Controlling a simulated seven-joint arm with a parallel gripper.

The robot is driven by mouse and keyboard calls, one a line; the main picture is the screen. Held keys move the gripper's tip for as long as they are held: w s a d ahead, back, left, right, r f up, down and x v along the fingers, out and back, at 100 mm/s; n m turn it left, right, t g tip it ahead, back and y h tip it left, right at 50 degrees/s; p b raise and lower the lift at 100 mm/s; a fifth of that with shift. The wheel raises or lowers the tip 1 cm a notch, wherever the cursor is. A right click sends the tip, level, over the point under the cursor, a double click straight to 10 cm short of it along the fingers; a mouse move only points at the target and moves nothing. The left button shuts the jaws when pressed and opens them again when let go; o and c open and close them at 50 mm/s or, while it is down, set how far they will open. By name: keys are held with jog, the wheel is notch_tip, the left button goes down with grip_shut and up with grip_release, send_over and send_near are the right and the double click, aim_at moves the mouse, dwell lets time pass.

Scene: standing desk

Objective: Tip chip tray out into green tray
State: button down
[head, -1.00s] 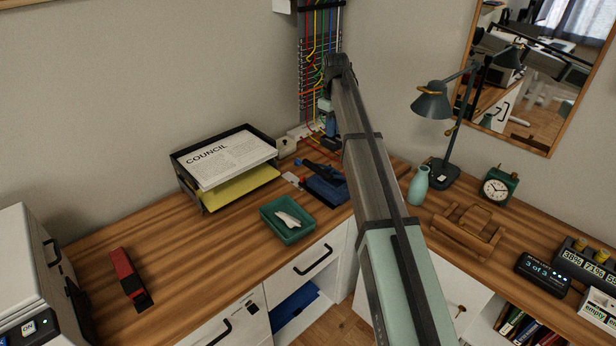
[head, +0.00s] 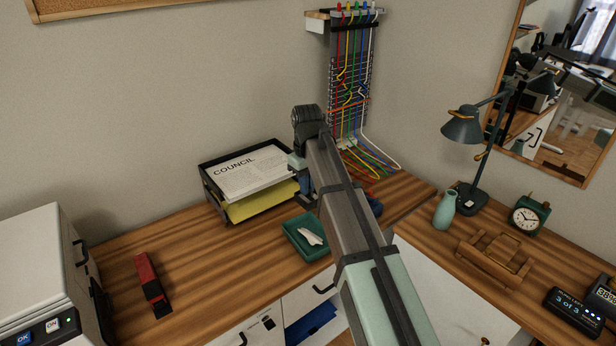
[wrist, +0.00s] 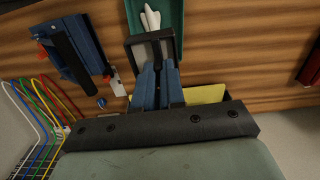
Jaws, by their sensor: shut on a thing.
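The green tray (head: 296,246) sits on the desk with white pieces (head: 312,237) in it. It also shows at the top of the wrist view (wrist: 176,18). My gripper (wrist: 156,72) has blue fingers, shut on a small dark grey tray, which I take to be the chip tray (wrist: 131,47). Pale grey shows inside that tray; I cannot tell whether chips are in it. In the wrist view it is just below the green tray and overlaps its near edge.
A black paper rack (head: 212,196) with a "COUNCIL" sheet stands left of my gripper. A blue and black tool (wrist: 75,48) lies on the desk. Coloured cables (head: 350,90) hang on the wall. The red stapler (head: 149,283) lies left, with bare desk between.

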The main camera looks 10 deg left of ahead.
jog(key=shift+s+d+f+y, duration=0.15)
jog(key=shift+d+f+y, duration=0.1)
jog(key=shift+d+y, duration=0.2)
jog(key=y, duration=0.1)
jog(key=d+f+y, duration=0.1)
jog(key=y, duration=0.1)
jog(key=shift+s+t, duration=0.2)
jog(key=shift+t, duration=0.2)
jog(key=y, duration=0.1)
jog(key=d+f+y, duration=0.1)
jog(key=t+y, duration=0.1)
jog(key=y, duration=0.1)
jog(key=shift+s+d+f, duration=0.1)
jog(key=shift+d+f, duration=0.25)
jog(key=shift+d+f+t+y, duration=0.35)
jog(key=shift+f+y, duration=0.5)
jog(key=shift+y, duration=1.45)
jog(key=shift+d+f+t+y, duration=0.2)
jog(key=shift+f+t+y, duration=0.55)
jog(key=shift+y, duration=1.5)
jog(key=shift+d+f+t+y, duration=0.3)
jog(key=shift+f+y, duration=0.7)
jog(key=shift+y, duration=1.3)
jog(key=shift+s, duration=0.1)
jog(key=shift+a, duration=0.1)
